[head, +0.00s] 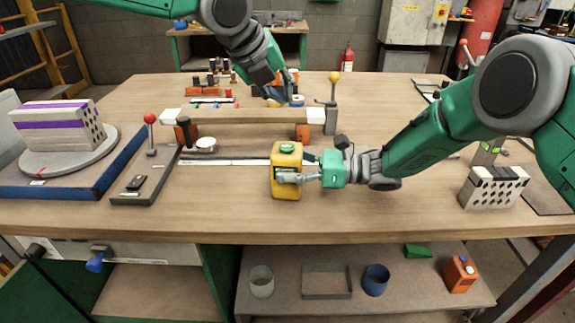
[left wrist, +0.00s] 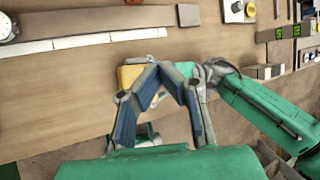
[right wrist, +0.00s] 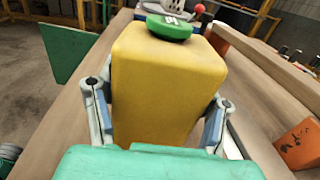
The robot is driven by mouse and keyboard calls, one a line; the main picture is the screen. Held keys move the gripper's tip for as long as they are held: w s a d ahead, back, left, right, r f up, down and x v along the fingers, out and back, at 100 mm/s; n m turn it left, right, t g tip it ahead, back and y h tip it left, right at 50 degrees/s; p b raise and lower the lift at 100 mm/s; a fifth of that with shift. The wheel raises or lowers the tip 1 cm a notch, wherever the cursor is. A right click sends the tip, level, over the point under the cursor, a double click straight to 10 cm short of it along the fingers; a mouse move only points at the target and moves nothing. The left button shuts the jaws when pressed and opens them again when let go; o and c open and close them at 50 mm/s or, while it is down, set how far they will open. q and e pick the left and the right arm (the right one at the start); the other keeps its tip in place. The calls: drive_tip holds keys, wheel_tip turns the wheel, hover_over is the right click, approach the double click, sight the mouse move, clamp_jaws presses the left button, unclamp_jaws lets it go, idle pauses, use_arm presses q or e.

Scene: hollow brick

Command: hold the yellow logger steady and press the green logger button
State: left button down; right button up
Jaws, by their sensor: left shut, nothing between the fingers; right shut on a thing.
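The yellow logger (head: 286,186) stands upright on the workbench, near its front edge. Its round green button (head: 288,148) is on its top face. My right gripper (head: 288,178) is shut on the logger from the right. In the right wrist view the logger (right wrist: 165,85) fills the middle between my fingers, with the green button (right wrist: 168,30) on top, uncovered. My left gripper (head: 278,95) is shut and empty, above and behind the logger, apart from it. In the left wrist view the logger (left wrist: 128,75) is partly hidden behind my left fingers (left wrist: 167,70).
A wooden beam (head: 245,116) on orange supports lies behind the logger. A turntable (head: 68,157) with a striped brick is at the left. A hollow brick (head: 494,188) stands at the right. A lever with a yellow knob (head: 333,78) rises near the beam's right end.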

use_arm(q)
drive_tip(key=s+m+h, duration=0.1)
drive_tip(key=s+m, duration=0.1)
drive_tip(key=h, duration=0.1)
approach(298, 145)
drive_tip(key=shift+t, duration=0.3)
drive_tip(key=shift+x, duration=2.55)
drive_tip(key=shift+s+d, duration=0.1)
drive_tip(key=shift+f, duration=0.35)
drive_tip(key=shift+r, duration=0.55)
